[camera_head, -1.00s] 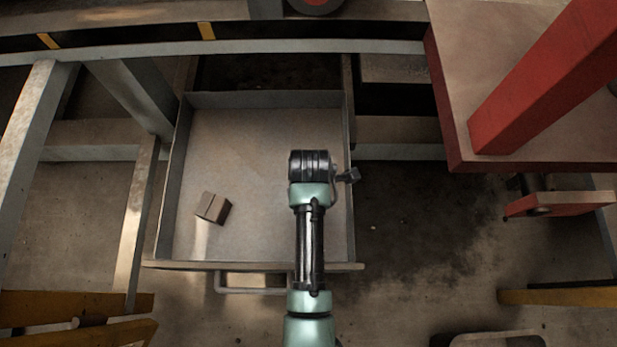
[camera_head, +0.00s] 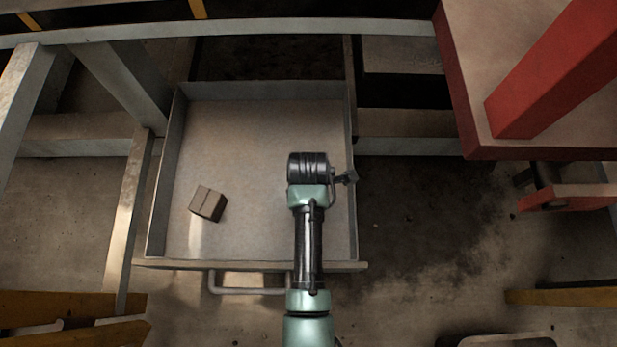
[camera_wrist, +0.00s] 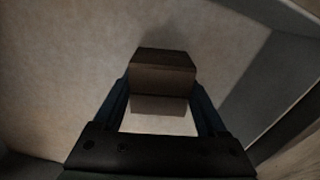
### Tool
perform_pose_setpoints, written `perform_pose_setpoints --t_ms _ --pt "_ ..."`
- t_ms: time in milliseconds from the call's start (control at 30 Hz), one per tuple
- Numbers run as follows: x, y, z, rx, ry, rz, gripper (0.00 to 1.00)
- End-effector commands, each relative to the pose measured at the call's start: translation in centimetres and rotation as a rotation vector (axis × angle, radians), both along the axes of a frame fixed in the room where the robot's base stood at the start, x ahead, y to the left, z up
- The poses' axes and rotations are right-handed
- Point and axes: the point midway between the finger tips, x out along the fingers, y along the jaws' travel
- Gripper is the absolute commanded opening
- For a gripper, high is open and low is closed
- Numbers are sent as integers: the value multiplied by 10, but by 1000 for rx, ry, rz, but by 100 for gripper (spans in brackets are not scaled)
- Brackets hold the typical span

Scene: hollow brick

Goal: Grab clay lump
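The clay lump (camera_head: 206,204) is a small brown block lying in the left part of a shallow open drawer (camera_head: 250,125). In the head view my arm reaches over the drawer's right half, to the right of the lump, and the fingers are hidden.
Drawer walls stand around the lump, and the right wall is close to my arm. The drawer's front edge and handle (camera_head: 250,290) face me. Grey frame posts (camera_head: 128,225) stand at left. A red-edged table (camera_head: 465,125) stands at right.

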Motion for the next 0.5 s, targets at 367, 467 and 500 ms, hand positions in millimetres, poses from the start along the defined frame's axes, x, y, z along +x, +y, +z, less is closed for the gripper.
perform_pose_setpoints --t_ms 367,467,500 --pt "0 0 0 0 0 0 9" --pt "0 0 0 0 0 0 9" --pt "0 0 2 0 0 0 9"
